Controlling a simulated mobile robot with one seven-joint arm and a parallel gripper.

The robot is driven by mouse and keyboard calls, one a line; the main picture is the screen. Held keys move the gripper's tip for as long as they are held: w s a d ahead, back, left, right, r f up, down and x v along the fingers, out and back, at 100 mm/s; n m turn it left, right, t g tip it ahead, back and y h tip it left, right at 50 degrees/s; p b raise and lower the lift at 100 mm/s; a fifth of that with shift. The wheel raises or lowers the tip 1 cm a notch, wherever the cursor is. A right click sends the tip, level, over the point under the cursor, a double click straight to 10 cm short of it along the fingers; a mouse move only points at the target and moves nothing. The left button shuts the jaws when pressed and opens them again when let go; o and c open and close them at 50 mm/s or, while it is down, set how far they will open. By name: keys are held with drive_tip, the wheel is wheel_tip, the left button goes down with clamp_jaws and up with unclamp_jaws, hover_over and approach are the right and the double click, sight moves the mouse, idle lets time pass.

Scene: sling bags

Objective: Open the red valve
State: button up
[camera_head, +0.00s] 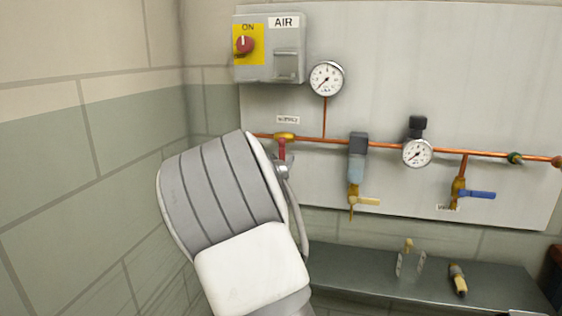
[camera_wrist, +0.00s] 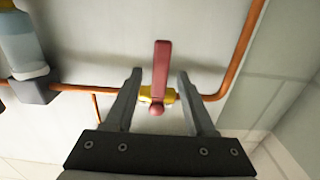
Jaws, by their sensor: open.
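The red valve handle (camera_head: 282,152) is mounted on a brass body on the copper pipe at the left of the grey panel. It hangs down, across the pipe. In the wrist view, which is turned over, the red handle (camera_wrist: 161,65) points up from the brass body (camera_wrist: 146,94). My gripper (camera_wrist: 158,75) is open, with one finger on each side of the handle and visible gaps between. In the head view my white and grey wrist hides most of the gripper.
The copper pipe (camera_head: 390,146) also carries a filter (camera_head: 356,165), a gauge (camera_head: 417,153) and a blue-handled valve (camera_head: 478,194). An AIR switch box (camera_head: 285,65) is above. A shelf (camera_head: 400,287) with small fittings is below, and a wall (camera_head: 90,180) stands close at left.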

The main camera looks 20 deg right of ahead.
drive_tip(key=shift+x, duration=1)
clamp_jaws()
idle(0.8)
